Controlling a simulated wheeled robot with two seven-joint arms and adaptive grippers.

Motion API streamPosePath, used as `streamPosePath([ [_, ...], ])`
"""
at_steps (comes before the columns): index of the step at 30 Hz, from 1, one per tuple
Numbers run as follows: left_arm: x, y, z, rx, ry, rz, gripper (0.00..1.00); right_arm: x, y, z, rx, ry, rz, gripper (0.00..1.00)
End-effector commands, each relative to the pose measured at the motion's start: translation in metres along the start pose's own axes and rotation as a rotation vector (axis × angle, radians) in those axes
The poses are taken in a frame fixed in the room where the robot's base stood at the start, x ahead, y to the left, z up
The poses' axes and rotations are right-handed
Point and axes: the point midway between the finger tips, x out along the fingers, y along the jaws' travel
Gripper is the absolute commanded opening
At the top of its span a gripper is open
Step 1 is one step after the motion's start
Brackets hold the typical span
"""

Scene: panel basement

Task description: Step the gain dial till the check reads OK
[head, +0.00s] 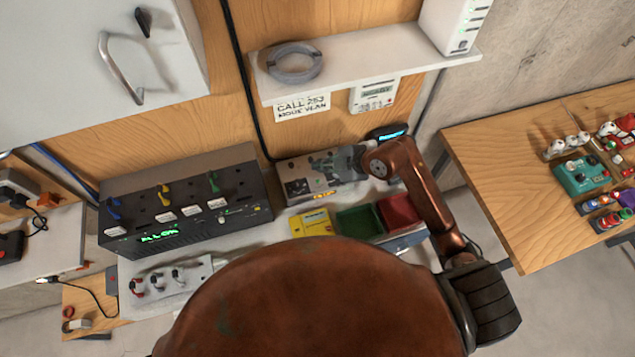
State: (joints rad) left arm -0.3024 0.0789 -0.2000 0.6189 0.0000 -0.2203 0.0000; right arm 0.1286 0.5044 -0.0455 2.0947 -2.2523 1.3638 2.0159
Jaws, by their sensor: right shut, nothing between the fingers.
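A grey box (296,184) with a small orange display (324,194) stands at the back of the bench. My right gripper (325,166) is over this box, coming in from the right, its fingers shut and empty. It covers part of the box's face, and I cannot make out the gain dial or tell whether the fingers touch it. A black unit (125,192) to the left carries several coloured levers, and its green display (160,237) appears to read ALL OK. The orange display is too small to read. My left gripper is out of view.
A yellow box (312,222), a green bin (360,221) and a red bin (398,211) stand in front of the grey box. A shelf (370,69) overhangs the back. A wooden table (510,185) with coloured devices is at right.

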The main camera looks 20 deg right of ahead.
Motion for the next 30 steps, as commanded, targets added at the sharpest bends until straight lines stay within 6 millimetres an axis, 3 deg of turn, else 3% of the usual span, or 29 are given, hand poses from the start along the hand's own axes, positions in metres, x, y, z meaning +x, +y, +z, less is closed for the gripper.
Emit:
streamPosePath([
  [1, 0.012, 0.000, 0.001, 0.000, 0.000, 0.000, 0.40, 0.008, -0.006, 0.006, 0.000, 0.000, 0.000, 0.00],
  [10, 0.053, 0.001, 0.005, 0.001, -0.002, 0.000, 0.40, 0.033, -0.024, 0.025, 0.000, 0.000, 0.000, 0.00],
  [18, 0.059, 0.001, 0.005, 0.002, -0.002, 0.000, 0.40, 0.046, -0.034, 0.034, 0.000, 0.000, 0.000, 0.00],
  [30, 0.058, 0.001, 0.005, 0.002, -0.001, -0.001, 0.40, 0.047, -0.034, 0.034, 0.000, 0.000, 0.001, 0.00],
])
